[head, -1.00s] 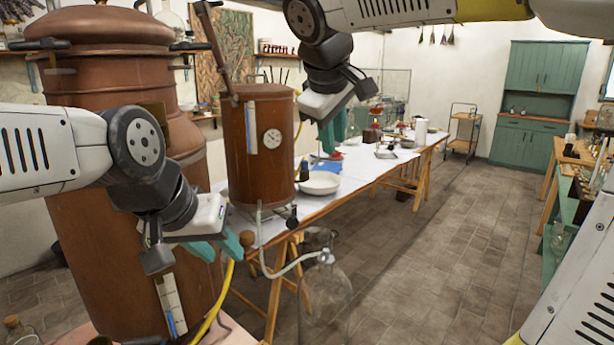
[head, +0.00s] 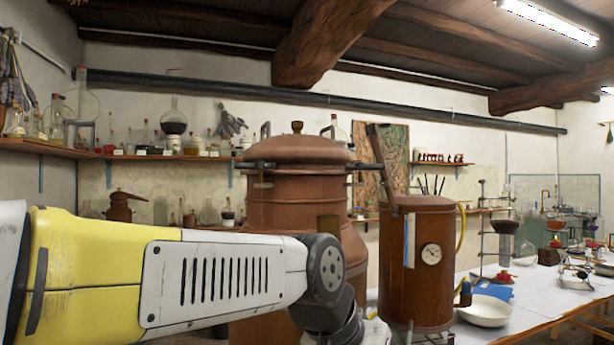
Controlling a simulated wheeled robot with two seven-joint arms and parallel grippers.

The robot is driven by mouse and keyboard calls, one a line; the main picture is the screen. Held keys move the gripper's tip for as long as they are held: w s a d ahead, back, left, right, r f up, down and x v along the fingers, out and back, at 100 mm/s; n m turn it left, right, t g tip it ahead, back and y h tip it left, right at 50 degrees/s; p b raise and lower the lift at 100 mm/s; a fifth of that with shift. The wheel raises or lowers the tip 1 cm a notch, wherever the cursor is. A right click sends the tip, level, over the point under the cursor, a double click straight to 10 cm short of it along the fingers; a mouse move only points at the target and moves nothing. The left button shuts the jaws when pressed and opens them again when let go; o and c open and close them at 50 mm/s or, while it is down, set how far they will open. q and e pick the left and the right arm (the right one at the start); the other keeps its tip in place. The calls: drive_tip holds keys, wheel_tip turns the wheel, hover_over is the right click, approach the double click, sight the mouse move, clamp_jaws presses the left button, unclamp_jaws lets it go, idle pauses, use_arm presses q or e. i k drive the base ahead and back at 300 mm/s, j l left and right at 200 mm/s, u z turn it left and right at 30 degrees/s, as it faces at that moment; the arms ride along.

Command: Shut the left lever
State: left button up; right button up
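The large copper alembic (head: 295,210) stands in the middle of the head view, partly hidden behind my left arm. The left lever (head: 259,165) is a dark handle at the left of its lid rim, sticking out roughly level. A similar right lever (head: 364,166) is at the right of the rim. My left arm crosses low in front of the pot. Only a white part of my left gripper (head: 374,333) shows at the bottom edge, well below the levers; its fingers are cut off. My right gripper is out of view.
A smaller copper vessel (head: 420,265) with a dial stands close to the right of the pot. The white-topped table (head: 540,290) holds a white bowl (head: 486,311) and glassware. Wall shelves (head: 120,155) with flasks are behind. Space above the lid is open.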

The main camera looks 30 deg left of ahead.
sight(259, 164)
drive_tip(key=u, duration=1.4)
drive_tip(key=k+u, duration=0.2)
